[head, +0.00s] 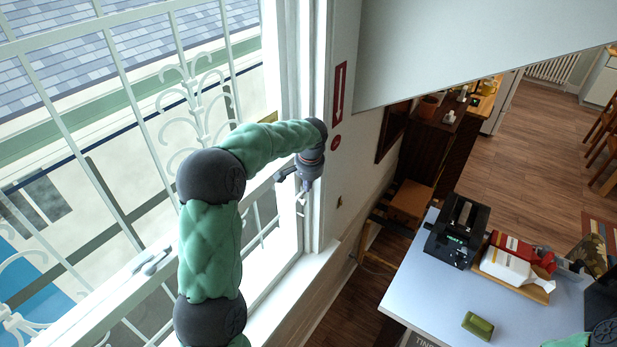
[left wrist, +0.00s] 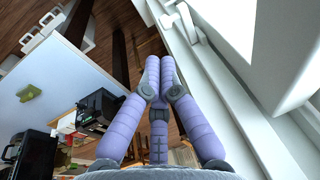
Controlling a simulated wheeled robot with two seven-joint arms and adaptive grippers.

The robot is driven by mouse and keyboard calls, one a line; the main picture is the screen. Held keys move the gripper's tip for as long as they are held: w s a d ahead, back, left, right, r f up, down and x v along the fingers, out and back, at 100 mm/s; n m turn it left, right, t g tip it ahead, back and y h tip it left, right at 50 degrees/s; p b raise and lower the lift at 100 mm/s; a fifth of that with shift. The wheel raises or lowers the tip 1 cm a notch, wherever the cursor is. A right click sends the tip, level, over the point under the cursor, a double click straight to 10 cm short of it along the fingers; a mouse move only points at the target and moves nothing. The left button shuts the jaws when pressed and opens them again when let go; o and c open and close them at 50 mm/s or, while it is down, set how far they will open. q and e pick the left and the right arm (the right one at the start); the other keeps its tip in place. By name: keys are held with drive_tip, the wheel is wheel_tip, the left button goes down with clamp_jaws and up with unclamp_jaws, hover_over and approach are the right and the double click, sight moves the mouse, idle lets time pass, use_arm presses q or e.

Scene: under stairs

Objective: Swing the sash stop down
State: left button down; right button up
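My left gripper (head: 304,187) is raised at the right side of the window frame in the head view, below the end of its green-sleeved arm. In the left wrist view its purple fingers (left wrist: 160,64) are together at the tips, with nothing visible between them. A small white lever (left wrist: 187,24), which looks like the sash stop, is on the white window frame just beyond and right of the fingertips. A small gap seems to separate them; contact is hard to tell. In the head view a small white piece (head: 301,201) shows just below the gripper. My right gripper is out of view.
A red sign with a down arrow (head: 339,92) is on the wall beside the frame. The barred window (head: 120,150) fills the left. A grey handle (head: 152,263) sits on the sash rail. A table (head: 420,290) with a black machine (head: 457,231) stands at right.

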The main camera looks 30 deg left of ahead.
use_arm(q)
drive_tip(key=p+x, duration=0.2)
drive_tip(key=x, duration=0.6)
drive_tip(key=shift+f, duration=0.15)
wheel_tip(320, 180, down, 9)
drive_tip(key=w+n+t+b, duration=0.1)
drive_tip(key=t+b, duration=1.2)
drive_tip(key=b, duration=3)
drive_tip(key=shift+w+n+t+b, duration=0.3)
drive_tip(key=shift+w, duration=0.15)
drive_tip(key=shift+w+f, duration=0.15)
